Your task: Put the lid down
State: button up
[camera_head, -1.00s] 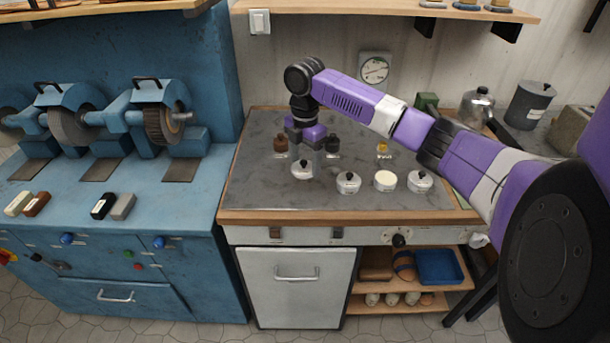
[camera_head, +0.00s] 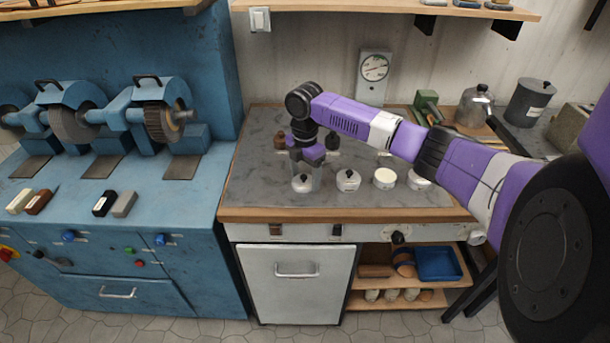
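My gripper (camera_head: 303,176) points down over the left front part of the grey bench top. Its fingers are around a white lid with a dark knob (camera_head: 303,185), left of the row of white pots. I cannot tell whether the lid touches the bench. A white pot with a dark-knobbed lid (camera_head: 348,180) stands just right of it. The white pot (camera_head: 385,179) to the right of that has a pale, open-looking top without a knob. Another white pot (camera_head: 418,181) at the right is partly hidden by my arm.
The bench's front left (camera_head: 255,192) is clear.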

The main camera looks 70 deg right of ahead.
jog(key=o, duration=0.4)
jog(key=shift+c, duration=0.2)
notch_tip(320, 180, up, 12)
jog(key=b, duration=0.2)
jog(key=shift+r, duration=0.15)
